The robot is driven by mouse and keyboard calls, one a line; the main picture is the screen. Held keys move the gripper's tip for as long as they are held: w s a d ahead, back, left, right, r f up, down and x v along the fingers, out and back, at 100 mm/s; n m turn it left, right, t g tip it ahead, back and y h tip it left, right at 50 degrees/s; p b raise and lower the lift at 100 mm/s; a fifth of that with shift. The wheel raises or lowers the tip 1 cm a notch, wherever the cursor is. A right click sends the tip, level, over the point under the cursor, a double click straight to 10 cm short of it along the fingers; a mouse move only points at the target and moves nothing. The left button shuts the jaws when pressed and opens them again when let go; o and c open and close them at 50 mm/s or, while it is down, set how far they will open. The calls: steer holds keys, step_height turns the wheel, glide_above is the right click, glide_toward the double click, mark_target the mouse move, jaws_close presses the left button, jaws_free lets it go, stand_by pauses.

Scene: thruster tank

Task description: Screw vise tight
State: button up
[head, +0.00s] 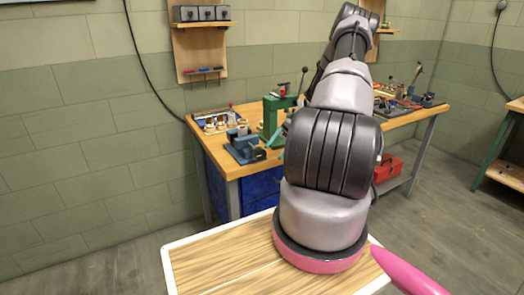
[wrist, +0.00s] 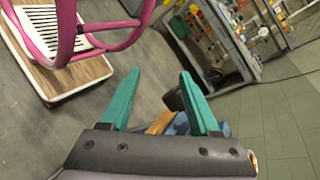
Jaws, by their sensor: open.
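A blue vise (head: 243,147) sits at the near left corner of the wooden workbench (head: 233,167) in the head view. Its screw handle is too small to make out there. My gripper (wrist: 160,74) shows in the wrist view with its two teal fingers spread wide and nothing held between them. Near the right finger in the wrist view are a dark rounded part (wrist: 180,98) and a blue piece partly behind the finger; I cannot tell whether these belong to the vise.
A green press (head: 272,116) stands right beside the vise. Small parts (head: 215,122) lie behind it. A red toolbox (head: 388,169) is on the lower shelf. Other tools crowd the bench's far end. Open floor (head: 128,248) lies in front of the bench.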

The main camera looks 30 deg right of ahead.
mark_target(260, 148)
steer(key=w+a+r+n+t+h, duration=0.1)
steer(key=r+n+h, duration=0.2)
steer(key=n, duration=0.4)
steer(key=w+a+r+n+t+h, duration=0.1)
steer(key=a+r+n+t+h, duration=0.1)
steer(key=n+h, duration=0.3)
steer(key=w+a+r+n+t+h, duration=0.1)
steer(key=r+n+h, duration=0.3)
steer(key=n, duration=0.7)
steer(key=shift+a+r+t, duration=0.15)
steer(key=shift+a+t, duration=0.25)
steer(key=shift+t, duration=0.2)
steer(key=shift+w+a+n, duration=0.15)
steer(key=shift+a+n, duration=0.15)
steer(key=shift+n, duration=0.3)
step_height(260, 148, down, 10)
steer(key=shift+f, duration=0.2)
steer(key=shift+c, duration=0.3)
jaws_close()
